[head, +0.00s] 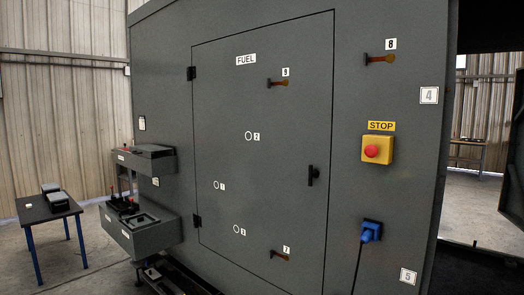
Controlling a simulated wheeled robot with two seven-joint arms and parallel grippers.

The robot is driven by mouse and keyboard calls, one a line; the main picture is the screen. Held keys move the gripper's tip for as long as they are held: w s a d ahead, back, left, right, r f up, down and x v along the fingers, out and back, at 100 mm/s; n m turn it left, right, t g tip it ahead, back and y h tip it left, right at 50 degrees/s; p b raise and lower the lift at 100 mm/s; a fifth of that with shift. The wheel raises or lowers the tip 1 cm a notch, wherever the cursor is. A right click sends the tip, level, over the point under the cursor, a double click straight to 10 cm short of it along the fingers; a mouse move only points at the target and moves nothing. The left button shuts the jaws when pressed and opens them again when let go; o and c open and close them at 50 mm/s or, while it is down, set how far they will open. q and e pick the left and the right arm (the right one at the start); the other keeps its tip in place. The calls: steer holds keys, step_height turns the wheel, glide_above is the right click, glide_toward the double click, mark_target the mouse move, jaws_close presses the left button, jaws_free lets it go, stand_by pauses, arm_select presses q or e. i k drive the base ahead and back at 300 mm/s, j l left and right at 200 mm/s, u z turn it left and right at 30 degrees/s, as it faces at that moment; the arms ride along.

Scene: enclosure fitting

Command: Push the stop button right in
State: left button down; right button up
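The stop button is a red round knob (371,151) on a yellow box (378,157), fixed to the grey enclosure wall on the right side of the head view. A yellow label (381,126) reading STOP sits just above it. Nothing covers the button, and nothing touches it. How deep the red knob sits cannot be told from this angle. Neither of my grippers shows in the head view.
A closed door (262,170) marked FUEL is left of the button. A blue plug (371,230) with a cable is below it. A lever (380,59) marked 8 is above. Shelves (140,232) stick out at left; a small table (45,209) stands beyond.

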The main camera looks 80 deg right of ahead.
mark_target(371, 151)
steer(key=z, duration=3.35)
